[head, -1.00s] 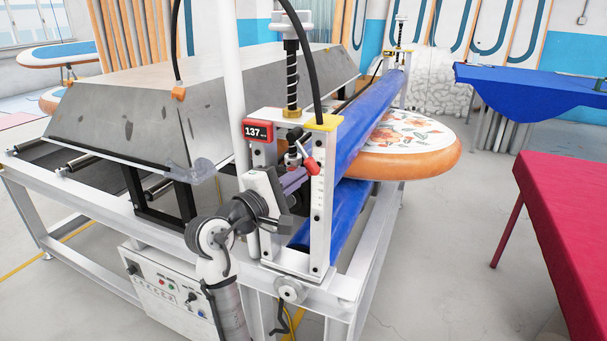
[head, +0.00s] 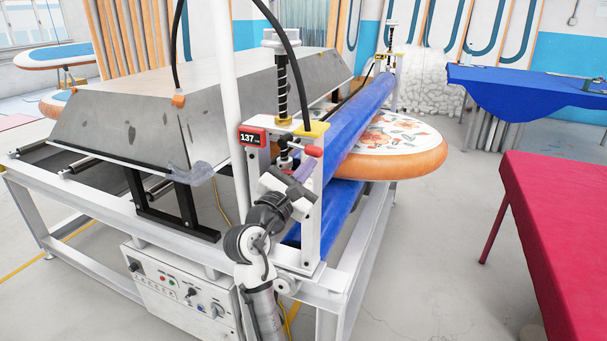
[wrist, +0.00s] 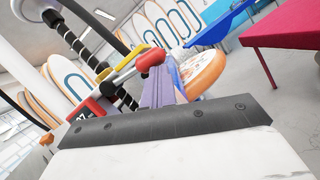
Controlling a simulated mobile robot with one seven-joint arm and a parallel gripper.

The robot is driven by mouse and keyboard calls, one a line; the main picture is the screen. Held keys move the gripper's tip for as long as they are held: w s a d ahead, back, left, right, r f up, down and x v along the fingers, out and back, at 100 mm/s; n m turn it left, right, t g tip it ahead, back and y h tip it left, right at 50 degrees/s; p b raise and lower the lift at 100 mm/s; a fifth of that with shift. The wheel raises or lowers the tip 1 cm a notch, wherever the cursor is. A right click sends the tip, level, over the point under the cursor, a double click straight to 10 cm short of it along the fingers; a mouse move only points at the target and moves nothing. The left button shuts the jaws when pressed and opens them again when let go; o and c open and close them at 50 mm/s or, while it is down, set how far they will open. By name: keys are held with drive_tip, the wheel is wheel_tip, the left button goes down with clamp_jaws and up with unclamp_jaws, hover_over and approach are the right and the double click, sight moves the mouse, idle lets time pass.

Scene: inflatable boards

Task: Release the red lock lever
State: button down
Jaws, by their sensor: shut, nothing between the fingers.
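My gripper (head: 303,171) has purple fingers that are shut and empty, close below the red knob. The fingers also show in the wrist view (wrist: 160,88). I cannot tell whether they touch the knob. My wrist hides part of the end frame.
The red display (head: 252,137) reads 137. Blue rollers (head: 350,120) hold a flowered orange-edged board (head: 425,160) behind the frame. A black spring post (head: 282,90) and black cable rise above. A red table (head: 560,220) stands at right, with open floor between.

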drive_tip(key=shift+d+r, duration=0.2)
drive_tip(key=shift+r, duration=0.25)
drive_tip(key=shift+d+r, duration=0.1)
idle(0.4)
